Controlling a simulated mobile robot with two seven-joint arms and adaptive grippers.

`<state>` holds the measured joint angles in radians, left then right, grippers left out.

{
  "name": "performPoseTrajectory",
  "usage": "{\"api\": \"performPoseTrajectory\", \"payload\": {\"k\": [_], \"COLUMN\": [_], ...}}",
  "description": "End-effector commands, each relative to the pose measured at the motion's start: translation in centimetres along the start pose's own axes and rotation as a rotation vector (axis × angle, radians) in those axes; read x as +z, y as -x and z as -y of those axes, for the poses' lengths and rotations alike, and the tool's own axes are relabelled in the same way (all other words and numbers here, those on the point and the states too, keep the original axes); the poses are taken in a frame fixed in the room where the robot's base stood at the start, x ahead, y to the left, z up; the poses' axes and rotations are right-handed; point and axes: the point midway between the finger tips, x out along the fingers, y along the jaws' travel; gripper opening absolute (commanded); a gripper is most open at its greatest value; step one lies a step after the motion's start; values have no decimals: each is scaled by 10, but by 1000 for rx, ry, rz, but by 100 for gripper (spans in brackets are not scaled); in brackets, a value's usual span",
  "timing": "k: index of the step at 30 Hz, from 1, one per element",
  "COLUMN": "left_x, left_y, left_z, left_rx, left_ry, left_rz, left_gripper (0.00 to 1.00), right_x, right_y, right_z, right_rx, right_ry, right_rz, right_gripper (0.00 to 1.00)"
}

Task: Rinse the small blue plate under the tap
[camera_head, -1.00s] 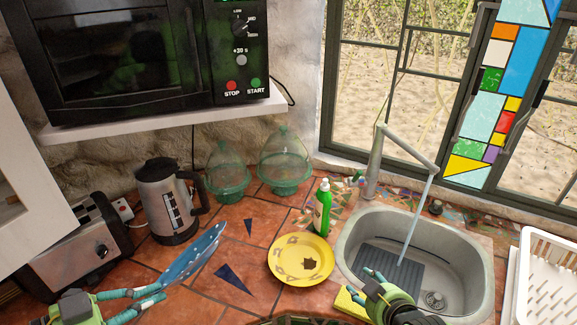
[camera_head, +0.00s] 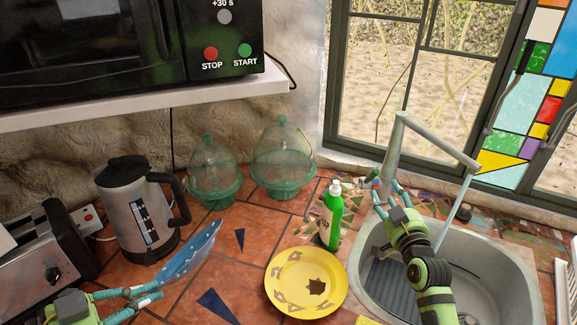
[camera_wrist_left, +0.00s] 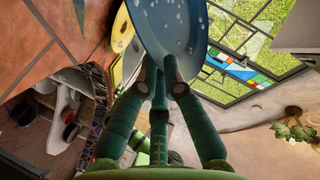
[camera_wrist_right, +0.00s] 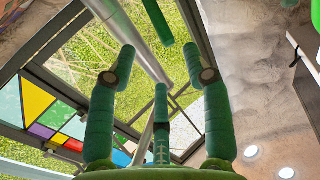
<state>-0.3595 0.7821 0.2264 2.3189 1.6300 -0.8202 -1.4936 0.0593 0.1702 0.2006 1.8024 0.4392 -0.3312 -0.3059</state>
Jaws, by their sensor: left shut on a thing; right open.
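The small blue plate (camera_head: 190,254) is held tilted above the tiled counter on the left. My left gripper (camera_head: 150,293) is shut on its lower edge. In the left wrist view the plate (camera_wrist_left: 172,28) fills the space beyond the fingers and shows drop-like spots. The tap (camera_head: 396,158) stands behind the sink (camera_head: 366,240), and a stream of water (camera_head: 458,205) runs from its spout. My right gripper (camera_head: 382,194) is open at the tap's base, in front of the post. In the right wrist view the tap's metal post (camera_wrist_right: 140,40) passes beyond the open fingers.
A yellow plate (camera_head: 290,290) lies on the counter left of the sink, with a green soap bottle (camera_head: 331,215) behind it. A kettle (camera_head: 135,215) and a toaster (camera_head: 50,250) stand at the left. Two green glass domes (camera_head: 284,160) stand by the wall.

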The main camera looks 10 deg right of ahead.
Motion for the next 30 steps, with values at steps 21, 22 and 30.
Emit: {"api": "performPoseTrajectory", "payload": {"k": [21,22,30], "left_x": [-5,-5,-5], "left_y": [2,2,2], "left_z": [6,6,6], "left_rx": [-3,-3,-3], "left_ry": [-1,-1,-1], "left_rz": [-1,-1,-1], "left_gripper": [0,0,0], "right_x": [0,0,0], "right_y": [-94,-94,-94], "right_z": [0,0,0], "right_rx": [-1,-1,-1], "right_ry": [1,1,1], "right_rz": [1,1,1], "right_gripper": [50,50,38]}}
